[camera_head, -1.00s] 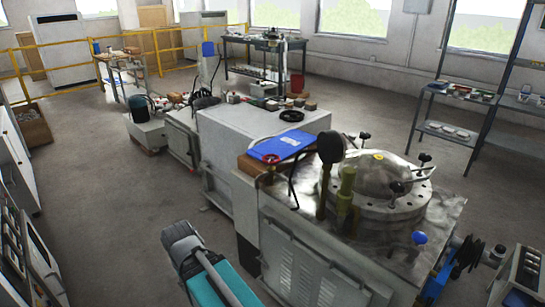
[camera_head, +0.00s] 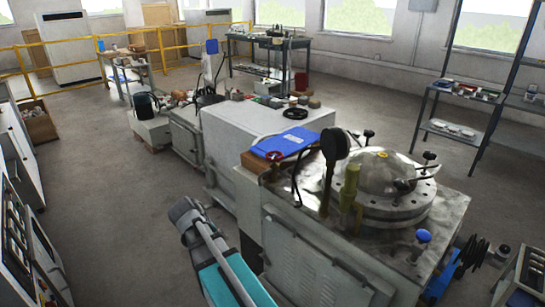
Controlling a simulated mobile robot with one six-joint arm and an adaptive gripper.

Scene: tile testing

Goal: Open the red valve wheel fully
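The small red valve wheel (camera_head: 274,156) is near the back left of the metal machine top, just in front of a blue folder or clipboard. It is small in the picture, and I cannot tell how far it is turned. My arm comes in from the bottom, with a teal link and a grey joint to the left of the machine's front cabinet. No gripper fingers show. The visible arm is apart from the wheel, lower and to its left.
The machine top (camera_head: 452,212) bears a bolted metal dome (camera_head: 384,172), a dark round gauge (camera_head: 334,145) and a blue knob (camera_head: 423,236). The blue folder (camera_head: 287,145) lies behind the wheel. Open floor (camera_head: 95,190) lies left of the cabinets. Grey control cabinets (camera_head: 25,245) line the left edge.

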